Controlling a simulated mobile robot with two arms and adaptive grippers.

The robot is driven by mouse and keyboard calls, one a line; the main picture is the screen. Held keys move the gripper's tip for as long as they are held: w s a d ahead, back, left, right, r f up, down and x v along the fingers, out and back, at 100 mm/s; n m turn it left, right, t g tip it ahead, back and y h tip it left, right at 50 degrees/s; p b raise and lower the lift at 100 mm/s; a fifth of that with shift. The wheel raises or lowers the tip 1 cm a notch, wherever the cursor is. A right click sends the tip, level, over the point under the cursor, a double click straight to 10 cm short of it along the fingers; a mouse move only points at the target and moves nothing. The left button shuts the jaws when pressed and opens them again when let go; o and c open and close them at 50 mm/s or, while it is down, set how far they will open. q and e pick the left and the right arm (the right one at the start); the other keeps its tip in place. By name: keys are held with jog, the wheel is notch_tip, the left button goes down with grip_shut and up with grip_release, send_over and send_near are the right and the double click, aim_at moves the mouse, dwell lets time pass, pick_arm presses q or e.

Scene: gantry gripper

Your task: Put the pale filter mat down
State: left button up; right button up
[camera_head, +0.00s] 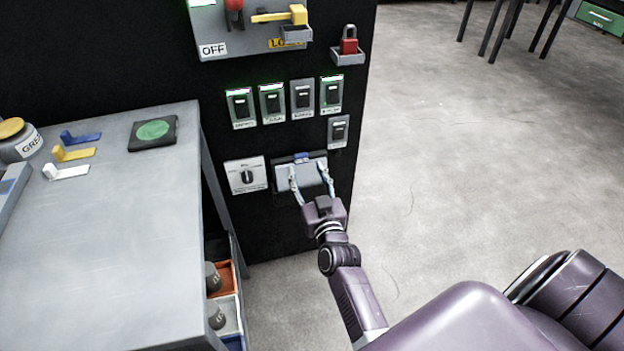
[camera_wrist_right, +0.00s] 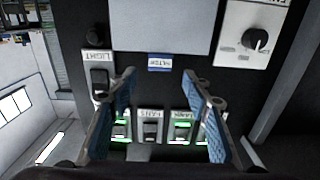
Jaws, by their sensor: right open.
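The pale filter mat (camera_head: 287,177) is a flat grey-blue rectangle at a dark holder (camera_head: 280,160) low on the black cabinet. A small blue label (camera_head: 302,157) sits above it. In the right wrist view the pale mat (camera_wrist_right: 160,25) is at the top, with the blue label (camera_wrist_right: 160,62) below it. My right gripper (camera_head: 309,167) is open in front of the mat, its two fingers apart and overlapping the mat in the head view. In the wrist view nothing is held between the fingers. Whether a finger touches the mat cannot be told. My left gripper is not in view.
A dial plate (camera_head: 236,176) is left of the mat. Several switches (camera_head: 272,102) are above. A grey table (camera_head: 130,230) with coloured hooks and a dark pad with a green disc (camera_head: 153,131) stands at left. Open floor (camera_head: 470,160) lies at right.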

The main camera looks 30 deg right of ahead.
jog(key=s+a+f+n+g+y+p, duration=0.2)
jog(key=s+a+f+n+g+y, duration=0.35)
jog(key=s+a+f, duration=0.65)
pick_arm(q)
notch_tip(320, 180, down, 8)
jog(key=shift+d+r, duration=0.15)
pick_arm(e)
jog(key=s+f+g, duration=0.4)
jog(key=s+f, duration=0.1)
jog(key=s, duration=0.5)
jog(key=s+f+g, duration=0.5)
jog(key=s+f, duration=0.1)
jog(key=s, duration=0.4)
jog(key=shift+d+h, duration=0.35)
jog(key=shift+d, duration=0.1)
jog(key=shift+m, duration=0.25)
